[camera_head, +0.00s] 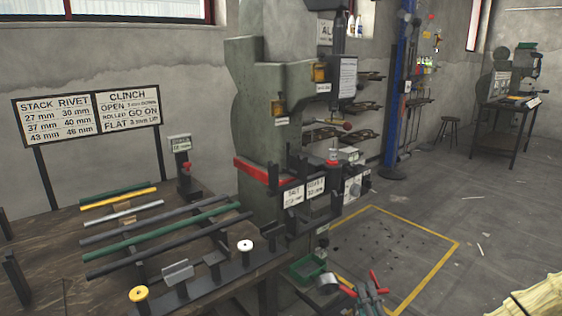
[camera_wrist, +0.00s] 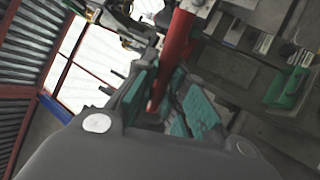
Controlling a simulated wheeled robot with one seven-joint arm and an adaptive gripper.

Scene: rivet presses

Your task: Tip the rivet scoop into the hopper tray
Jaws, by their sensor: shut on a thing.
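In the head view my gripper (camera_head: 366,293) is low at the bottom centre, in front of the press. In the wrist view its teal-padded fingers (camera_wrist: 170,108) are shut on a red handle (camera_wrist: 178,50). I take this as the handle of the rivet scoop. The scoop's grey metal cup (camera_head: 327,283) shows left of the gripper in the head view, close to the green hopper tray (camera_head: 308,268). The tray sits at the press's lower front. I cannot tell whether the cup is over the tray or beside it, or what it holds. A green thing (camera_wrist: 287,88), perhaps the tray, shows in the wrist view.
The grey-green press (camera_head: 262,130) stands behind the tray. A bench (camera_head: 50,245) with bars on stands lies to the left. A yellow-marked floor area (camera_head: 390,245) is to the right. A yellowish object (camera_head: 540,300) of unclear kind fills the lower right corner.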

